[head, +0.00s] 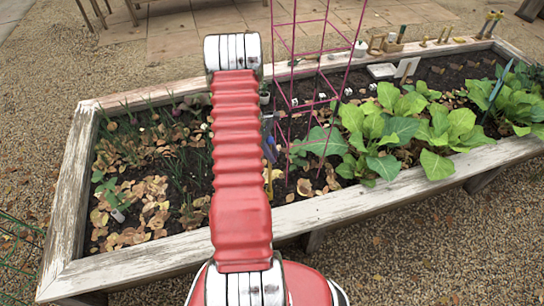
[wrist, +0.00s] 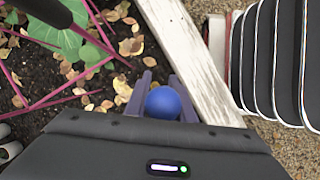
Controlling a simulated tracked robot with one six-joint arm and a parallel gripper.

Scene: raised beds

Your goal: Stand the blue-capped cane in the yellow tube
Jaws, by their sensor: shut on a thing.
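The blue cap (wrist: 163,103) is a round ball low in the middle of the wrist view. It sits between the two purple-grey fingers of my gripper (wrist: 161,97), which are shut on the blue-capped cane. The cane below the cap is hidden by the cap and fingers. In the head view my red arm covers most of the gripper, and a small blue patch shows just right of it. A narrow yellow upright, which looks like the yellow tube (head: 269,186), shows beside the arm near the bed's front board. The yellow tube cannot be made out in the wrist view.
A pink wire trellis (head: 327,22) stands in the bed just right of my arm. Leafy green plants (head: 385,135) fill the right side. The pale wooden front board (head: 350,205) edges the bed. Pots and small tools line the back board. Dry leaves (head: 150,205) cover the left soil.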

